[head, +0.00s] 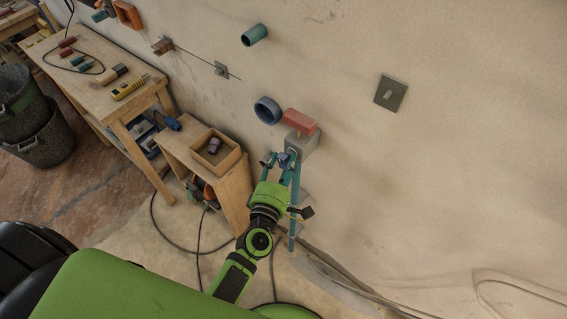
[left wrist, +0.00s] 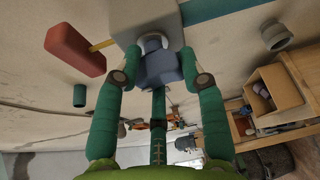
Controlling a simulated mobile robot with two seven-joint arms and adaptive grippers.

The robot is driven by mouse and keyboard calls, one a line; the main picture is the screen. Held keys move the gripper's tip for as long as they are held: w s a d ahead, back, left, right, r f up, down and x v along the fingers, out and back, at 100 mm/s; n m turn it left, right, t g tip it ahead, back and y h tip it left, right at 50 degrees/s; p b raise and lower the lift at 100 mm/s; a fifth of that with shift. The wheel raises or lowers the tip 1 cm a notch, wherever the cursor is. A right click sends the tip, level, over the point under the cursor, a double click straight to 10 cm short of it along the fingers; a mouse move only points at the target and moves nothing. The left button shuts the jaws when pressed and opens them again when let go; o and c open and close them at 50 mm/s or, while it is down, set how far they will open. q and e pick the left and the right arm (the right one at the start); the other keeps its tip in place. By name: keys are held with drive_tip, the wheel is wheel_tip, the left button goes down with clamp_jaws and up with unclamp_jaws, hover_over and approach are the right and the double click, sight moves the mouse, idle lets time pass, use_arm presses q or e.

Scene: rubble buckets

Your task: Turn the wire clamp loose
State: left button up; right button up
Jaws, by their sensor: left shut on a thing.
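A grey box (head: 302,147) is on the wall, and it also shows at the top of the left wrist view (left wrist: 146,15). A blue-grey knob (left wrist: 160,68), which looks like the wire clamp, sits at the box's face behind a pale round collar (left wrist: 152,42). My left gripper (head: 281,160) has its teal fingers on both sides of this knob. In the left wrist view the gripper (left wrist: 160,75) is shut on it, with its fingertips close to the box. The fingers partly cover the knob in the head view. My right gripper is not in view.
A red block (head: 300,122) with a yellow stem sits at the grey box. A blue ring (head: 267,110) and a teal tube (head: 254,35) stick out of the wall. A wooden stand with an open box (head: 232,163) is to the left. Cables lie on the floor.

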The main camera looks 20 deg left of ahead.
use_arm(q)
drive_tip(key=shift+w+a+r, duration=0.2)
drive_tip(key=shift+a+r, duration=0.15)
drive_tip(key=shift+r, duration=0.05)
drive_tip(key=o, duration=1.1)
drive_tip(key=shift+c, duration=0.2)
drive_tip(key=shift+o, duration=0.9)
drive_tip(key=shift+a+f, duration=0.1)
drive_tip(key=shift+f, duration=0.15)
drive_tip(key=shift+s, duration=0.1)
drive_tip(key=shift+s, duration=0.2)
drive_tip(key=s, duration=1.1)
drive_tip(key=shift+s+d+r, duration=0.3)
drive_tip(key=shift+r, duration=0.15)
